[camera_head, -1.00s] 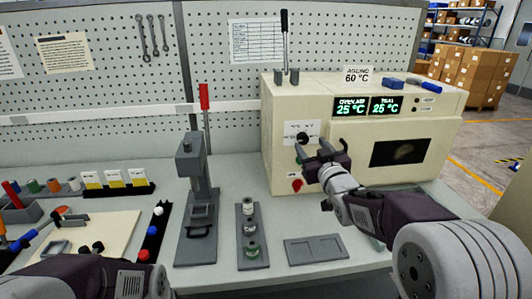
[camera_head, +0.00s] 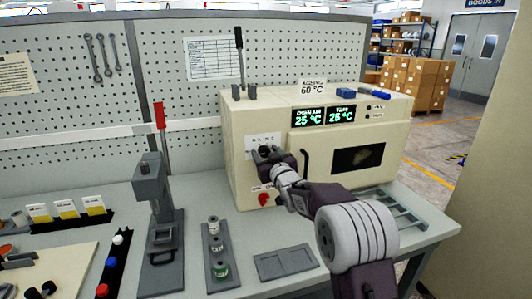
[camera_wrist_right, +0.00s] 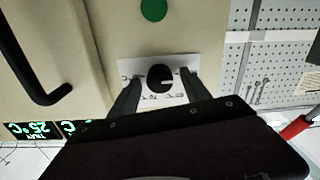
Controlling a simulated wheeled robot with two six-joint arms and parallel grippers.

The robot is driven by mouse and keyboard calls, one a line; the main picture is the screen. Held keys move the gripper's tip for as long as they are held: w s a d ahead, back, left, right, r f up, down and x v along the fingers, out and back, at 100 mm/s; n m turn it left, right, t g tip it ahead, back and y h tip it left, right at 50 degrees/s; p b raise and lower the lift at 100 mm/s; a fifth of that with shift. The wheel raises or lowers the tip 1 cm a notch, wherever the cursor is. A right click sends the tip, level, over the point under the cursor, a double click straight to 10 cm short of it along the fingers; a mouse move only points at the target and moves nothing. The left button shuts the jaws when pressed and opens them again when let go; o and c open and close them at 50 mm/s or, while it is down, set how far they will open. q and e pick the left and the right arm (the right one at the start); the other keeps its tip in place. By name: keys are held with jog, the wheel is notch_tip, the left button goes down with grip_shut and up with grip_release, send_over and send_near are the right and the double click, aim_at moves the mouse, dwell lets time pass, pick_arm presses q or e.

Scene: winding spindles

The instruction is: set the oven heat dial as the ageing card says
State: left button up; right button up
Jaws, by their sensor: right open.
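The ageing card (camera_head: 311,87) on top of the cream oven (camera_head: 242,190) reads 60 °C. Two green oven displays (camera_head: 324,116) both show 25 °C. The black heat dial (camera_wrist_right: 160,78) sits on a white label plate (camera_head: 262,139) on the oven front. In the right wrist view its white pointer line points right; that view shows the display upside down. My right gripper (camera_head: 266,154) is at the dial, open, and hides much of it in the head view. In the wrist view its fingers (camera_wrist_right: 160,84) stand either side of the dial with gaps. My left gripper is out of view.
A dark oven door handle (camera_head: 305,162) stands out right of my right gripper. A red knob (camera_head: 263,199) is below the dial, and a green button (camera_wrist_right: 153,10) shows in the wrist view. A press (camera_head: 152,185) and spool stand (camera_head: 214,240) are left of the oven.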

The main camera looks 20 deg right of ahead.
grip_shut()
jog(key=shift+m, duration=0.3)
jog(key=m, duration=0.5)
jog(key=shift+f+m, duration=0.1)
jog(key=shift+m, duration=0.2)
jog(key=m, duration=0.5)
jog(key=shift+d+m, duration=0.1)
jog(key=shift+m, duration=0.2)
dwell(0.4)
